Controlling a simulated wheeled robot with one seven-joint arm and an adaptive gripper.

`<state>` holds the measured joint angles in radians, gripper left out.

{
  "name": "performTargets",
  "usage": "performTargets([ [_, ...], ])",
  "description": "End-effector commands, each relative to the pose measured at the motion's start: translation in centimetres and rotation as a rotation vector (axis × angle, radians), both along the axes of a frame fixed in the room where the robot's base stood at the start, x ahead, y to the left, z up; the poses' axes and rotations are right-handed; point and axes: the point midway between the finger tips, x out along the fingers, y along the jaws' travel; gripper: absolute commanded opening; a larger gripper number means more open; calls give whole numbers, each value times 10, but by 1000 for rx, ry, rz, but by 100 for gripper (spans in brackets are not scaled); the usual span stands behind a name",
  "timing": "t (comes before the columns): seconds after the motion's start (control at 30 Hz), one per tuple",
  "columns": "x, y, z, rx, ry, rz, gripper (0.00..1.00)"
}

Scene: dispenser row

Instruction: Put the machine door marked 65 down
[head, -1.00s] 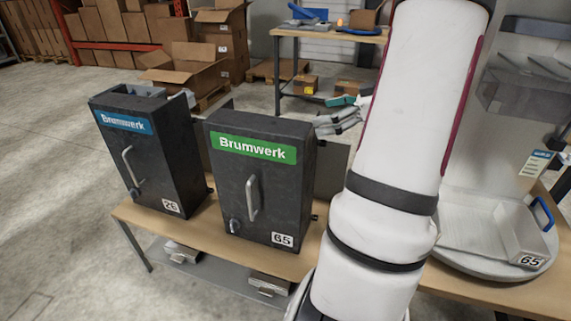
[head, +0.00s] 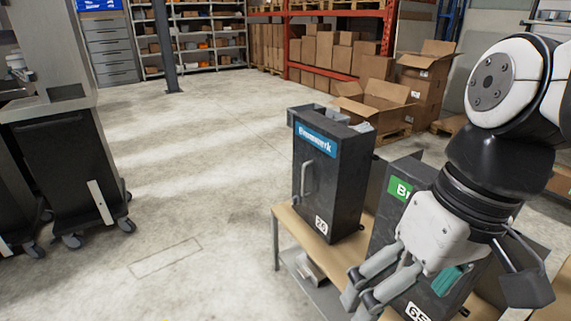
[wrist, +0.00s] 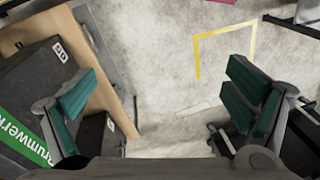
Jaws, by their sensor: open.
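The black dispenser marked 65 (head: 385,235) stands on the bench, with a green label and a number plate at its lower corner. My gripper and arm hide much of its front, including its handle, in the head view. My gripper (head: 360,296) is in front of it, open and empty. In the wrist view its teal-padded fingers (wrist: 165,95) are wide apart over bare floor. There the dispenser (wrist: 45,85) lies left of and behind the left finger. I cannot see that the gripper touches it.
A black dispenser marked 26 (head: 335,185) with a blue label stands left on the wooden bench (head: 290,222). Open floor (head: 190,190) lies in front and left. A dark wheeled cabinet (head: 60,170) stands far left. Cartons (head: 375,105) stand behind. A yellow floor marking (wrist: 222,33) shows.

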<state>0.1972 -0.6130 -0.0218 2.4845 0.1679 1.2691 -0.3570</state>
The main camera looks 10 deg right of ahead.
Motion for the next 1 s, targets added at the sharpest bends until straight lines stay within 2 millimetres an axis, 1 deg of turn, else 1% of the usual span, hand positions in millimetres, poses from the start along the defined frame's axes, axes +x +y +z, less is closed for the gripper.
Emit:
performTargets([
  [0.03, -9, 2, -2, -44, -18, -10, 96],
  [0.1, -16, 0, -4, -95, -38, -44, 96],
  [0.23, -24, -3, -7, -145, -67, -90, 96],
  [1.0, -25, -5, -7, -157, -76, -110, 96],
])
